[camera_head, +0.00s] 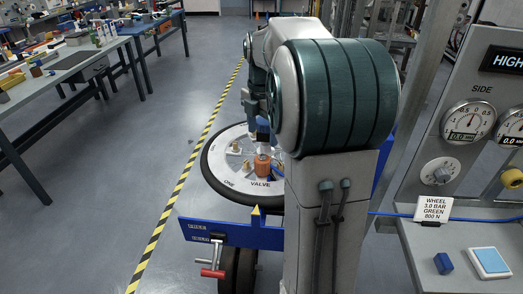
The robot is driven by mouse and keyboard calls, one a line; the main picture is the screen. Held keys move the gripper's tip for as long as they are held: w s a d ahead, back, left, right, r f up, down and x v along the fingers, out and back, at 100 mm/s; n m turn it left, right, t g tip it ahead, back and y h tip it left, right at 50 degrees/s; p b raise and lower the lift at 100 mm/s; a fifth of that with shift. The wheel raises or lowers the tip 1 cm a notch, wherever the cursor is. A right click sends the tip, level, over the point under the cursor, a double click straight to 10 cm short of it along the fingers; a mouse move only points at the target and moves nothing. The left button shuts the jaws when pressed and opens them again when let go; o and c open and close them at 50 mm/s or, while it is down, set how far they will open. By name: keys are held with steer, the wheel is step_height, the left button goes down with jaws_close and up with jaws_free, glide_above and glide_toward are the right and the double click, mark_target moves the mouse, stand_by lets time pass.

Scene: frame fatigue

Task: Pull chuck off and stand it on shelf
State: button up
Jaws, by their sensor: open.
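A small orange piece (262,165), which looks like the chuck, stands on the pale disc of the wheel (218,178) near the printed word VALVE. My gripper (262,142) is just above and behind it, open, and partly hidden by my arm. I cannot tell whether the fingers are around the orange piece or touching it. A grey shelf (452,262) juts out below the gauge panel at the right.
Small brass-coloured pieces (235,147) stand on the disc near the orange piece. A blue beam (222,233) with a red-handled crank (212,272) is in front of the wheel. A blue hose (390,214) runs from the panel behind my arm. Workbenches (60,82) stand at left; the floor between is clear.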

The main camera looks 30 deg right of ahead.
mark_target(262, 158)
step_height(262, 158, down, 11)
steer(key=shift+f+p, duration=0.2)
steer(key=shift+p, duration=0.15)
steer(key=c, duration=1.2)
steer(key=shift+r+p, duration=1.45)
steer(key=shift+r, duration=0.55)
steer(key=shift+r+p, duration=1.6)
steer(key=shift+r, duration=0.45)
steer(key=shift+f, duration=0.1)
